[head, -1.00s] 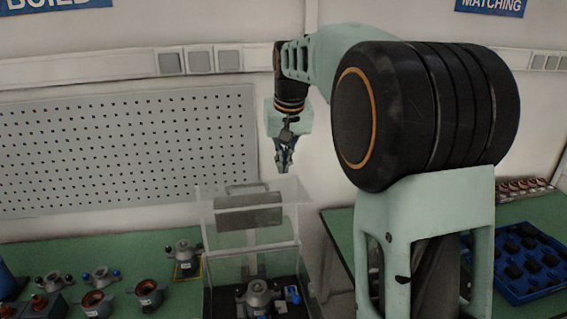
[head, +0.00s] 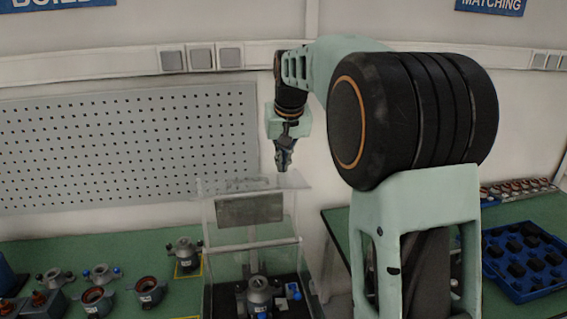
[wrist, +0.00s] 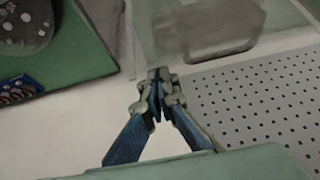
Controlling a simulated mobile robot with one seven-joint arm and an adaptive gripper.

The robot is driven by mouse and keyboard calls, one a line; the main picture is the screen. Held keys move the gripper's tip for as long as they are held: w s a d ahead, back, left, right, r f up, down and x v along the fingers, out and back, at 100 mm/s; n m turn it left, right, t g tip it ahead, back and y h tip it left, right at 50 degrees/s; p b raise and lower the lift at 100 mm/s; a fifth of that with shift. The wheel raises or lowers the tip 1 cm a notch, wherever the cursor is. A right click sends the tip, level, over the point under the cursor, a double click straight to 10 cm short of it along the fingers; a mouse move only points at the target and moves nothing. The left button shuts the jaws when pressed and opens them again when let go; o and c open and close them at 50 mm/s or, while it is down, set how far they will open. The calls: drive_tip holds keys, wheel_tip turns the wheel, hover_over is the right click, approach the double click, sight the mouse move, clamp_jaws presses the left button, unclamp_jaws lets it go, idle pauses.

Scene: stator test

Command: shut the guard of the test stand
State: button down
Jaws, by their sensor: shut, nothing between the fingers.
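The test stand is a clear-walled box (head: 225,272) at the lower middle of the head view. Its transparent guard (head: 285,183) shows at the top as a clear panel, with a pale bar (head: 255,245) across the front. I cannot tell exactly how far the guard is tilted. A grey stator (head: 258,291) sits inside on a dark base. My gripper (head: 284,165) points down, shut and empty, just above the guard's back right part in the head view. In the wrist view, its shut fingertips (wrist: 158,75) are below a clear panel with a rounded grey frame (wrist: 215,45); contact is unclear.
Stators and other parts (head: 97,298) stand on the green bench left of the stand. A perforated board (head: 120,145) is on the wall behind. A blue tray of dark parts (head: 525,262) lies on the right table. My arm spans the right side.

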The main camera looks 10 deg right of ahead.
sight(291, 186)
drive_tip(key=shift+g, duration=0.5)
drive_tip(key=f, duration=0.1)
drive_tip(key=s+f, duration=0.1)
drive_tip(key=s+f+b, duration=0.1)
drive_tip(key=f, duration=0.1)
drive_tip(key=shift+s, duration=0.25)
drive_tip(key=s, duration=0.1)
drive_tip(key=s+b, duration=0.1)
drive_tip(key=s, duration=0.1)
drive_tip(key=s+b, duration=0.1)
drive_tip(key=s, duration=0.1)
drive_tip(key=shift+s+r, duration=0.15)
drive_tip(key=shift+r, duration=0.15)
drive_tip(key=shift+s+f+b, duration=0.2)
drive_tip(key=shift+s+b, duration=0.3)
drive_tip(key=shift+b, duration=0.15)
drive_tip(key=s+f+b, duration=0.5)
drive_tip(key=s+b, duration=0.3)
drive_tip(key=s, duration=0.3)
drive_tip(key=s+f+b, duration=0.3)
drive_tip(key=f+b, duration=0.8)
drive_tip(key=f, duration=0.2)
drive_tip(key=shift+s+f, duration=0.2)
drive_tip(key=shift+s, duration=0.15)
